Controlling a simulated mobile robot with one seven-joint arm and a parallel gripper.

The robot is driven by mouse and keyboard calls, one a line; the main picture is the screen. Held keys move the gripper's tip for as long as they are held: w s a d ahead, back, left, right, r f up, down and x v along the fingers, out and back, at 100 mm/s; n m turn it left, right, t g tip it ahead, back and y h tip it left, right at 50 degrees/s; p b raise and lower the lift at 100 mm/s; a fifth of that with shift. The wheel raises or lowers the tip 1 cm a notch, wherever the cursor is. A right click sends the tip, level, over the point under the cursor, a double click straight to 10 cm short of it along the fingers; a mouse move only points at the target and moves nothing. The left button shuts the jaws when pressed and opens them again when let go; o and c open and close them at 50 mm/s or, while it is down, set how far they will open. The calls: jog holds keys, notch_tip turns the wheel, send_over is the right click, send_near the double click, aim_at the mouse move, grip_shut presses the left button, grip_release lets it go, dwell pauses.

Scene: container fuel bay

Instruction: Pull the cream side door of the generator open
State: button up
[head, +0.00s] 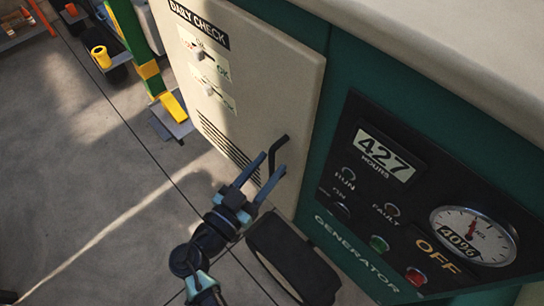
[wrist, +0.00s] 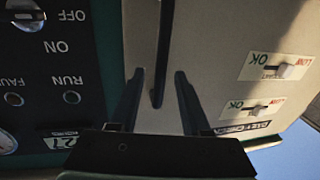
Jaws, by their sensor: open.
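The cream side door (head: 262,85) of the green generator (head: 312,165) fills the upper middle of the head view and looks flush against the body, with no clear gap. It also fills the right of the wrist view (wrist: 215,45). Its black bent-bar handle (head: 277,152) is near the door's lower right edge. My gripper (head: 273,162) is open at the handle. In the wrist view the handle (wrist: 158,70) runs down from the top, and its end lies between my two fingers (wrist: 159,75), with space on both sides. Whether a finger touches the door is unclear.
The control panel (head: 400,190) with hour meter, lamps and gauge is right of the door. A cream top (head: 450,50) overhangs it. A green-and-yellow post (head: 140,50) with a yellow-topped foot stands at upper left. The concrete floor (head: 90,180) at left is clear.

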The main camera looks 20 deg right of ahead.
jog(key=shift+x, duration=1)
jog(key=shift+c, duration=0.2)
grip_shut()
dwell(0.6)
